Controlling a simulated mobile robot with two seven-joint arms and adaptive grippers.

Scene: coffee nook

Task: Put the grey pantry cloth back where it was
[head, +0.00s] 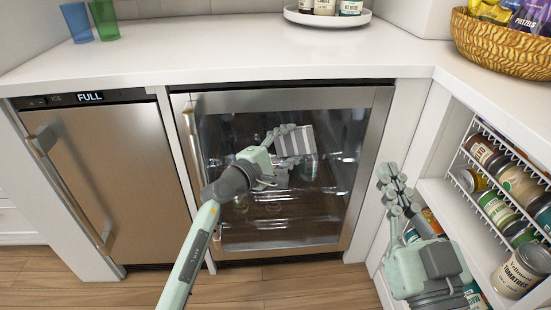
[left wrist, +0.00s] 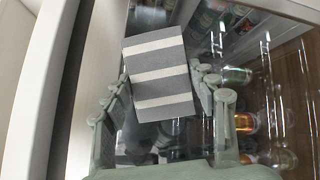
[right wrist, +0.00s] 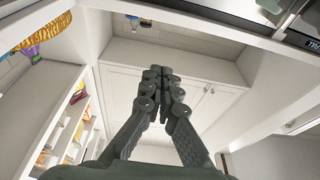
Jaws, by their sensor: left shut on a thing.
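The grey pantry cloth (head: 296,140), folded flat with white stripes, is held in my left gripper (head: 281,141) in front of the glass-door cooler (head: 378,118). In the left wrist view the cloth (left wrist: 158,55) stands between the two fingers of the left gripper (left wrist: 165,92), which is shut on it. A pale reflection of the cloth shows in the glass. My right gripper (head: 390,183) is at the right, near the pantry shelves, with nothing in it. In the right wrist view the fingertips of the right gripper (right wrist: 161,75) meet.
The cooler's door handle (head: 196,155) is left of my left gripper. A steel ice maker (head: 110,165) stands further left. At the right, a white wire rack (head: 467,150) holds several cans above a white shelf (head: 447,202). A wicker basket (head: 490,46) sits on the counter (head: 240,52).

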